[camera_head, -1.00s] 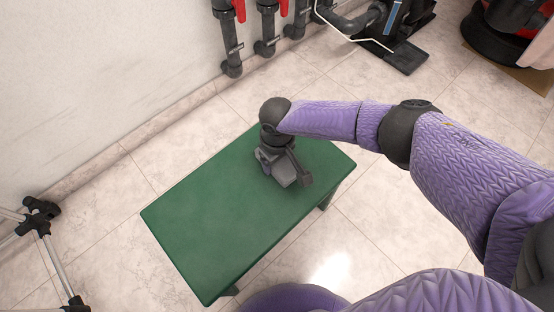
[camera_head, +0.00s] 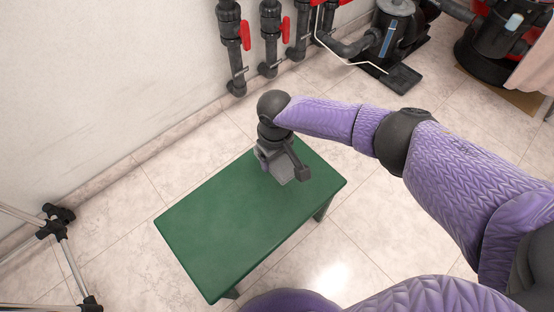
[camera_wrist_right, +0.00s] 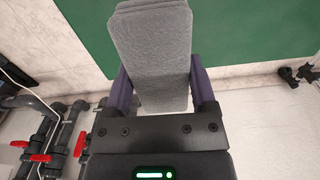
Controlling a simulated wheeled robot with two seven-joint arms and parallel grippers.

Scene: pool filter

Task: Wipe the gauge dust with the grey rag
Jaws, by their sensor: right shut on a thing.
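The grey rag (camera_wrist_right: 152,55) is a folded, thick block of cloth. In the right wrist view it sits between the two fingers of my right gripper (camera_wrist_right: 158,90), which is shut on it. In the head view my right gripper (camera_head: 280,168) is over the far end of the green table (camera_head: 235,220), and the rag shows only as a small grey patch below it. I cannot tell whether the rag touches the table top. No gauge or dust can be made out in these frames. My left gripper is not in view.
Dark pipes with red valve handles (camera_head: 245,36) stand along the wall at the back. A pump (camera_head: 392,35) with a black base is at the upper right. A metal stand (camera_head: 62,230) is at the left edge. The rest of the table top is bare.

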